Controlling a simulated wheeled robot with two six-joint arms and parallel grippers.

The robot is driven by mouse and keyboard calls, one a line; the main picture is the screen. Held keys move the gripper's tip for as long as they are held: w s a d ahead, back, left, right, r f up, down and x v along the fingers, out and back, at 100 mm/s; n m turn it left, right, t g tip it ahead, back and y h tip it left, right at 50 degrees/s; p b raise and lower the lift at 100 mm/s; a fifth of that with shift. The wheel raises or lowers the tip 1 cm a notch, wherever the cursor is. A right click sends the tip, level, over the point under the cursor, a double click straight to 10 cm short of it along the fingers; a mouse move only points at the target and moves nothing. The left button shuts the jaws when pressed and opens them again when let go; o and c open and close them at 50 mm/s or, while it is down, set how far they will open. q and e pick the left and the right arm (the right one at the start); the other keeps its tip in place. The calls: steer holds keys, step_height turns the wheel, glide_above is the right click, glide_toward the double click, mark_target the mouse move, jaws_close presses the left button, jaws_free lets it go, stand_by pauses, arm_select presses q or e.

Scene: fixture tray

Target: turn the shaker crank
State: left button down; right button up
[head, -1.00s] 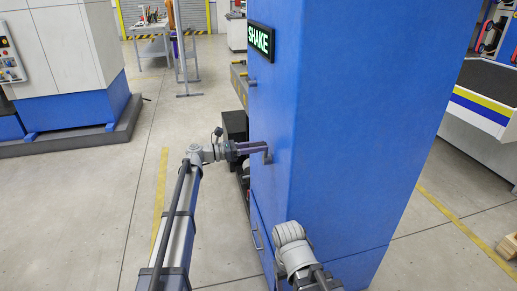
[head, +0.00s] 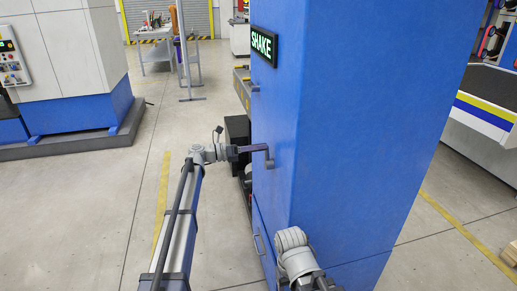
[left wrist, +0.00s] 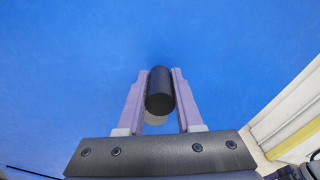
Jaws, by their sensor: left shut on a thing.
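The shaker crank (head: 269,160) is a small dark grey arm on the left face of the blue cabinet, under the lit green SHAKE sign (head: 264,47). My left gripper (head: 249,149) reaches in from the left at the crank. In the left wrist view, the fingers of the left gripper (left wrist: 160,95) are shut on the crank's black round handle (left wrist: 160,92), one on each side. A grey part of the crank shows just below the handle. My right arm's grey wrist shows at the bottom of the head view; its fingers are not visible.
The blue cabinet (head: 360,130) fills the middle right. A drawer-like handle (head: 259,243) sits low on its left side. A workbench (head: 155,40) and a white and blue machine (head: 60,60) stand behind. The floor on the left is clear.

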arm_select(q)
steer(key=c, duration=0.6)
jaws_free()
steer(key=shift+v, duration=3.9)
